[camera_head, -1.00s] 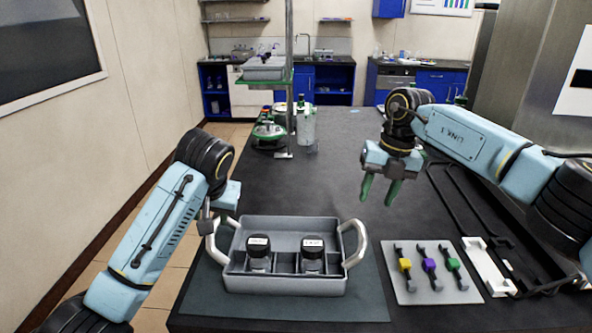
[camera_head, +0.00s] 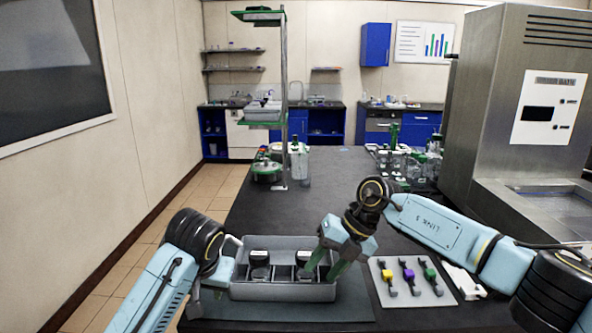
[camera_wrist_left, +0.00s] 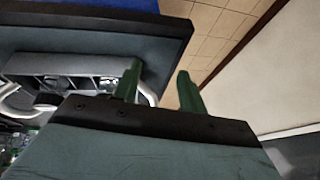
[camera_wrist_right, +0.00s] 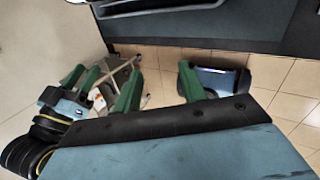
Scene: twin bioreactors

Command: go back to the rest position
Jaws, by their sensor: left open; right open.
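My left gripper (camera_wrist_left: 158,80) is open and empty in the left wrist view, its two green fingers apart. In the head view its wrist is beside the left end of the grey tray (camera_head: 285,292); its fingertips are hidden there. Two dark-capped bottles, one on the left (camera_head: 260,262) and one on the right (camera_head: 303,260), stand in the tray.
A pale board (camera_head: 412,283) with yellow, purple and green-marked tools lies right of the tray. A stand (camera_head: 283,110) rises at the back left. The middle of the black bench (camera_head: 330,180) is clear.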

